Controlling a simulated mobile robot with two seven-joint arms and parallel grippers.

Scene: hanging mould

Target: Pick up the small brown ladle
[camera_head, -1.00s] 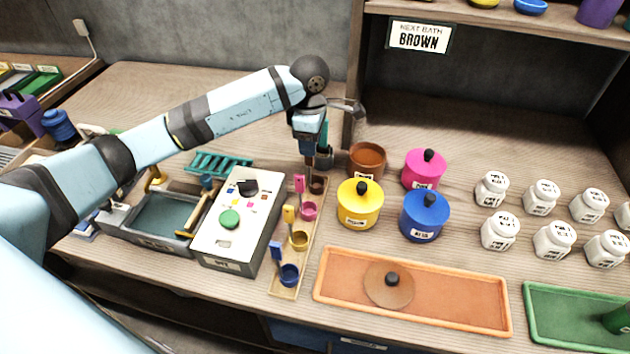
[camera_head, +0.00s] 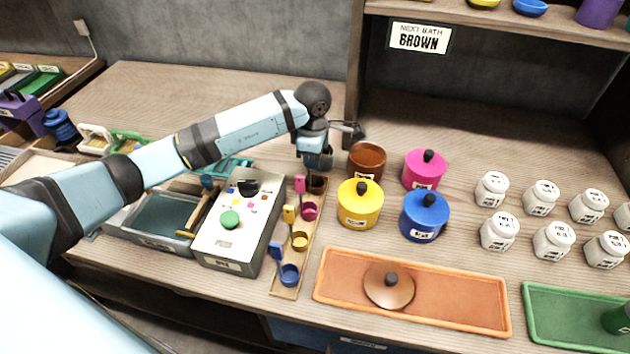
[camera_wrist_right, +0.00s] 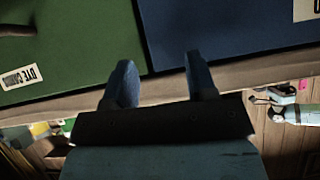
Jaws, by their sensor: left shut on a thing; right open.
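The small brown ladle (camera_head: 317,186) stands at the far end of the wooden ladle rack (camera_head: 289,291). Its cup shows below my left gripper (camera_head: 317,166), which hides its handle. My left gripper is shut on the ladle, and the cup still appears at its place in the rack. Pink (camera_head: 309,210), yellow (camera_head: 299,239) and blue (camera_head: 288,273) ladles stand nearer in the same rack. My right gripper (camera_wrist_right: 161,78) shows in the right wrist view, open and empty, in front of dark green and blue panels.
An open brown pot (camera_head: 367,160) is just right of the left gripper. Lidded yellow (camera_head: 359,205), pink (camera_head: 424,170) and blue (camera_head: 424,216) pots stand nearby. A grey control box (camera_head: 239,222) is left of the rack. An orange tray (camera_head: 450,303) holds a brown lid (camera_head: 389,288).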

